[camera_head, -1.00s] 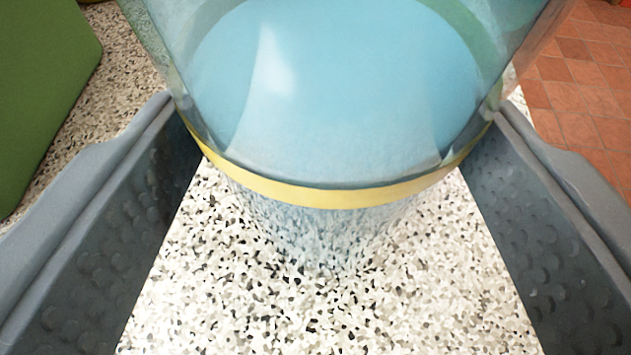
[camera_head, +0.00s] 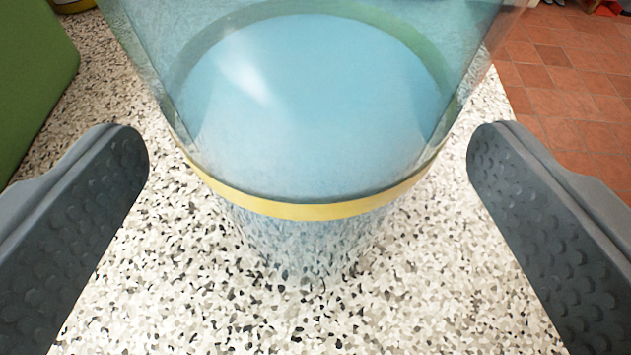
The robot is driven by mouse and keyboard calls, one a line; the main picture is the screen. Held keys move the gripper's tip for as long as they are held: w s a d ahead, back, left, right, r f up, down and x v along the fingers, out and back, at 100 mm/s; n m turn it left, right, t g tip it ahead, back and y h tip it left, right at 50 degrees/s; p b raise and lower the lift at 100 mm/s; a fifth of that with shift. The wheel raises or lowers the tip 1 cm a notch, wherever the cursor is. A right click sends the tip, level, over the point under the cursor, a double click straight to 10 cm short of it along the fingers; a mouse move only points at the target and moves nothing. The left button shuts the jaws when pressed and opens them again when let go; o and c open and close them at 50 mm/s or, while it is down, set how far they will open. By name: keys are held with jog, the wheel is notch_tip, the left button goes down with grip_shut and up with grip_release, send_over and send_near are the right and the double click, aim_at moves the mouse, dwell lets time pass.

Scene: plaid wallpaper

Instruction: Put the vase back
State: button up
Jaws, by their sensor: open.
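The vase (camera_head: 310,110) is clear bluish glass with a yellow band around its base. It stands on a speckled white countertop (camera_head: 300,320), in the upper middle of the view, and its top is cut off by the frame. My gripper (camera_head: 308,150) is open, with one grey finger on each side of the lower part of the vase. Gaps show between both fingertips and the glass, so neither finger touches it.
A green block-like object (camera_head: 35,80) stands on the counter at the left. A small yellow item (camera_head: 72,5) shows at the top left corner. The counter's edge is at the right, with a red tiled floor (camera_head: 565,90) beyond and below. The counter in front of the vase is clear.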

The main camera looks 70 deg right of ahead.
jog(key=v, duration=1.1)
jog(key=shift+a+p, duration=0.2)
jog(key=shift+p, duration=0.2)
jog(key=shift+s, duration=0.1)
